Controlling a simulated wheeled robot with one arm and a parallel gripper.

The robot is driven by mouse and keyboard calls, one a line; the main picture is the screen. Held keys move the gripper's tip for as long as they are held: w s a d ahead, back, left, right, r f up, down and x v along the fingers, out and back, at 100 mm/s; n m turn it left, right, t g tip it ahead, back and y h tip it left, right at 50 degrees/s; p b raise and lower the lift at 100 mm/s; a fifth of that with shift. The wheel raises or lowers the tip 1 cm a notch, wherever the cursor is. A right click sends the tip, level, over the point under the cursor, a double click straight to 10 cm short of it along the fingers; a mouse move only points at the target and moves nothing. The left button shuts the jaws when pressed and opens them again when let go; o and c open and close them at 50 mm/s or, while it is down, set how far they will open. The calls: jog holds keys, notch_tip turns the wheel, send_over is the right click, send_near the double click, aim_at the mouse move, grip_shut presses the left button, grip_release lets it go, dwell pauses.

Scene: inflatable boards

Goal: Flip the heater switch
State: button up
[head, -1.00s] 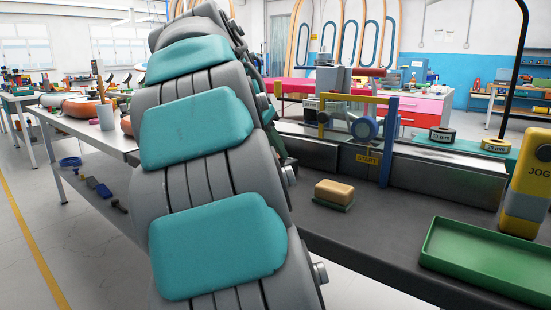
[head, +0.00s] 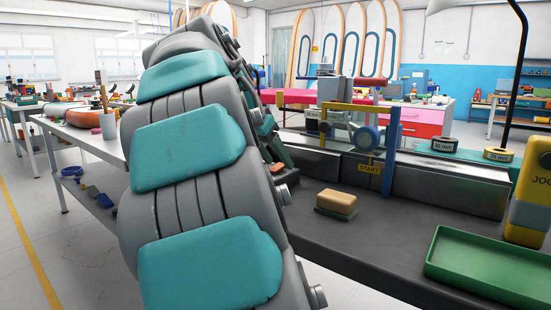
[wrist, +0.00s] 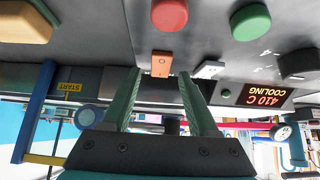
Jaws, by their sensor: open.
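In the wrist view, which is upside down, my gripper (wrist: 160,76) is open, its two green fingers spread and nothing between them. An orange switch (wrist: 162,64) on a grey panel shows just beyond and between the fingertips. A pale switch (wrist: 210,69) sits to its right, beyond the right fingertip. I cannot read a label that tells which is the heater switch. A display (wrist: 265,95) on the panel reads "410 C COOLING". I cannot tell whether the fingers touch the panel. In the head view my arm hides the gripper and the switches.
The panel also carries a red button (wrist: 169,15), a green button (wrist: 250,22) and a black knob (wrist: 298,63). A blue and yellow frame with a START sign (head: 369,168) stands over the bench. A tan block (head: 337,201) and a green tray (head: 490,262) lie on the bench.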

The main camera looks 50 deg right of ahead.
jog(key=v, duration=0.6)
jog(key=shift+a+r, duration=0.1)
jog(key=shift+r, duration=0.1)
jog(key=shift+a+r, duration=0.35)
jog(key=shift+a, duration=0.05)
